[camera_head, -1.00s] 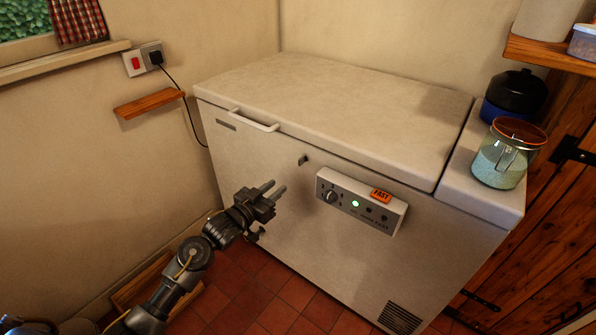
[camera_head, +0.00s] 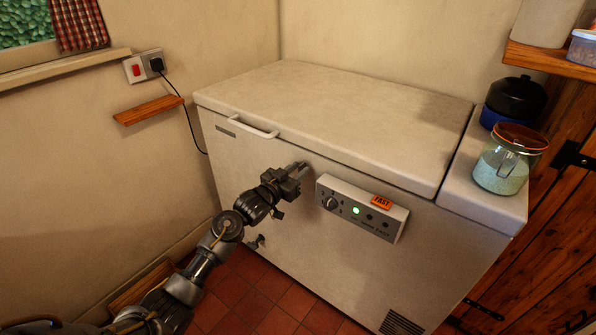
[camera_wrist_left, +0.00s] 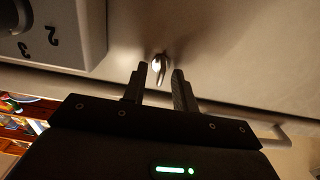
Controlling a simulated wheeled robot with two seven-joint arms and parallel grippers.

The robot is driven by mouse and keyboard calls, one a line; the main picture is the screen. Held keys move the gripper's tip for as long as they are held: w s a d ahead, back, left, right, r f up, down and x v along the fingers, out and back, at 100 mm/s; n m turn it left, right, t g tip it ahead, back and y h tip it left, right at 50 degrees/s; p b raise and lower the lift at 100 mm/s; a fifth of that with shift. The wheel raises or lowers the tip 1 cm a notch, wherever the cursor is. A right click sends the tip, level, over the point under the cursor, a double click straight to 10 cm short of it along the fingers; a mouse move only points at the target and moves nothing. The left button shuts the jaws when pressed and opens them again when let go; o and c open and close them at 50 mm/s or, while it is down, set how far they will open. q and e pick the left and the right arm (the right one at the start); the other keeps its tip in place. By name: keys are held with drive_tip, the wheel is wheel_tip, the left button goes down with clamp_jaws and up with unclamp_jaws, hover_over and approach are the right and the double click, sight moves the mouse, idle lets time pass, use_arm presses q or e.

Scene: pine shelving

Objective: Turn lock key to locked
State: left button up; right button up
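The lock key (camera_wrist_left: 158,68) is a small metal key in the chest freezer's front, just below the lid. In the left wrist view it stands just ahead of the gap between the fingertips. My left gripper (camera_wrist_left: 158,80) is open, its two fingers apart with nothing between them. In the head view my left gripper (camera_head: 298,167) is at the freezer front and hides the key. The white chest freezer (camera_head: 290,222) has its lid (camera_head: 330,110) closed. My right gripper is not in view.
A control panel (camera_head: 360,208) with a dial, a green light and an orange FAST label sticks out right of the gripper. A lid handle (camera_head: 253,126) is to the left. A glass jar (camera_head: 500,170) and dark pot (camera_head: 515,98) stand on the right.

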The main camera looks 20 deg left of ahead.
use_arm(q)
drive_tip(key=shift+w+d, duration=0.1)
drive_tip(key=shift+w, duration=0.15)
clamp_jaws()
